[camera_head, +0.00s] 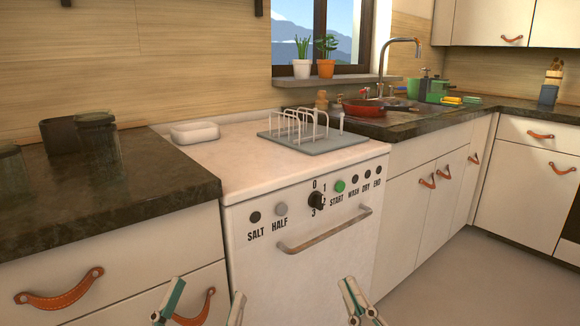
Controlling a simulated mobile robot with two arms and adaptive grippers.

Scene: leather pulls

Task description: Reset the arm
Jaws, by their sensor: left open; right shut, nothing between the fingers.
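My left gripper (203,303) is at the bottom edge of the head view, left of centre. Its two fingers are spread apart with nothing between them, in front of the lower drawer front. My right gripper (358,300) is at the bottom edge, right of centre. Its fingers are together and empty, in front of the lower part of the white dishwasher (330,262). Neither gripper appears to touch anything. Most of both arms is out of the frame.
The dishwasher has a metal bar handle (325,231) and a dish rack (312,137) on top. A dark counter (150,195) with glass jars (97,140) is at left. A sink counter with a red pan (377,105) is at right. Floor (470,275) is clear at lower right.

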